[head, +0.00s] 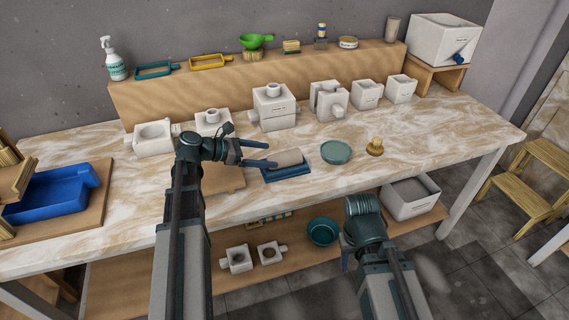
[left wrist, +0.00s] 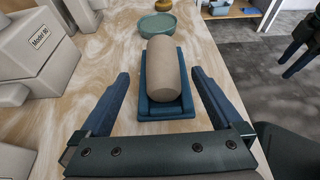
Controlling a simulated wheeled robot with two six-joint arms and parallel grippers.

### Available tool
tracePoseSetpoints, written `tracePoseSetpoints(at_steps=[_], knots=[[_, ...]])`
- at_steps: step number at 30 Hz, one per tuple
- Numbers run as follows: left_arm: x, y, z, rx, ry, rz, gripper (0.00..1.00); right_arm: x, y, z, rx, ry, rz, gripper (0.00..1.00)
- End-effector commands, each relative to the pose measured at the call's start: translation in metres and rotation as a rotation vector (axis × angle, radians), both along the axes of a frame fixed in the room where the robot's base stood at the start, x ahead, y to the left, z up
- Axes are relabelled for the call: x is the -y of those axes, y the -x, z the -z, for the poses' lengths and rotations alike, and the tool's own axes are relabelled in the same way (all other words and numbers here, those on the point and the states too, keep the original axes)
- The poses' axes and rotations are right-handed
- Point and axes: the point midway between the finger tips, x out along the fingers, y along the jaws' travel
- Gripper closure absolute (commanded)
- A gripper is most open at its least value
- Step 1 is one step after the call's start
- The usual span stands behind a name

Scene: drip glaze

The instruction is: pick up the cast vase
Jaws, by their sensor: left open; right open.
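The cast vase (left wrist: 163,68) is a plain beige-grey cylinder lying on its side in a dark blue cradle (left wrist: 148,110) on the bench. In the head view the vase (head: 287,158) and cradle (head: 290,172) are near the bench's front middle. My left gripper (head: 272,154) is open at the vase's left end. In the left wrist view its fingers (left wrist: 160,73) stand apart on either side of the cradle's near part, with clear gaps and nothing gripped. My right gripper (left wrist: 296,62) hangs off the bench's front edge, open and away from the vase.
A green round dish (head: 336,152) and a small brass-coloured tool (head: 375,146) lie right of the cradle. Several white plaster moulds (head: 273,107) stand behind. A blue tray (head: 50,194) is at far left. Bench front right is clear.

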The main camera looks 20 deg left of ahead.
Motion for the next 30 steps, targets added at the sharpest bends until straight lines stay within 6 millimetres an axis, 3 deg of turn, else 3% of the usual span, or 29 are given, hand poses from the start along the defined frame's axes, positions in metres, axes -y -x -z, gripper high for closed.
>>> tracePoseSetpoints(at_steps=[8,19,26,27,30], knots=[[0.004,-0.002,0.003,0.001,-0.001,0.000,0.00,0.000,0.000,0.003,0.000,0.000,0.000,0.50],[0.039,-0.023,0.026,0.000,-0.001,0.002,0.00,0.000,0.000,0.025,0.000,0.000,0.000,0.50],[0.042,-0.025,0.025,0.000,-0.001,0.000,0.00,0.000,0.000,0.025,0.000,0.000,0.000,0.50],[0.042,-0.025,0.025,0.000,-0.001,0.000,0.02,0.000,0.000,0.025,0.000,0.000,0.000,0.50],[0.042,-0.025,0.025,0.001,-0.001,0.000,0.20,0.000,0.000,0.025,0.000,0.000,0.000,0.50]])
